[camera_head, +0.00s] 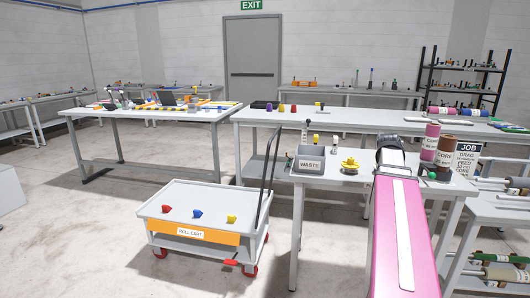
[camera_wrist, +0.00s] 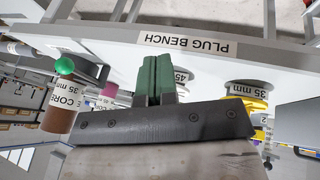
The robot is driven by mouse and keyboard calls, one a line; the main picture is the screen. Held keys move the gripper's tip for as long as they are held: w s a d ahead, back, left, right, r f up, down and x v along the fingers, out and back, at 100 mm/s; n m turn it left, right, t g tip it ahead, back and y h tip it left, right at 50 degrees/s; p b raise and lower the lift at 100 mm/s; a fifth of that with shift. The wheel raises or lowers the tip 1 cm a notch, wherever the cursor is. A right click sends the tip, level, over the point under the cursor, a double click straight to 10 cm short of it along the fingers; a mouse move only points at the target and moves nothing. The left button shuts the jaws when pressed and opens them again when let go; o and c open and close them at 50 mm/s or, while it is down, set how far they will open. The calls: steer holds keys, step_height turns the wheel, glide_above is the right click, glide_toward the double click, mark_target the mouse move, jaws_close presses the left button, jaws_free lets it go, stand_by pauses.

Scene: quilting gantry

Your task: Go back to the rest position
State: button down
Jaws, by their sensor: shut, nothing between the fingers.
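My gripper (camera_wrist: 156,62) shows in the wrist view as two dark green fingers pressed together, with nothing between them. The picture there is tilted over, and the white plug bench (camera_wrist: 190,62), with its label upside down, lies behind the fingers. In the head view my pink arm reaches out over the right side of the near bench (camera_head: 330,176). The fingers are hidden there behind the arm's dark end.
The near bench bears a waste bin (camera_head: 309,159), a yellow plug (camera_head: 350,165), a pink roll (camera_head: 431,142), a brown roll (camera_head: 446,151) and a job sign (camera_head: 465,160). A roll cart (camera_head: 192,234) with three plugs stands left. Open floor lies front left.

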steer(key=s+a+f+g+y, duration=0.1)
steer(key=s+a+f, duration=0.3)
steer(key=a+f, duration=0.5)
steer(key=s+a+f+n+g+y, duration=0.1)
steer(key=s+a+f, duration=0.3)
steer(key=a+f, duration=0.6)
steer(key=s+a+f+g+y, duration=0.1)
steer(key=s+a+f, duration=0.4)
steer(key=a+f, duration=0.5)
steer(key=a+y, duration=0.1)
steer(key=a, duration=0.3)
steer(key=shift+a+f+n, duration=0.15)
steer(key=shift+f+n, duration=0.1)
steer(key=shift+n, duration=0.15)
stand_by(0.5)
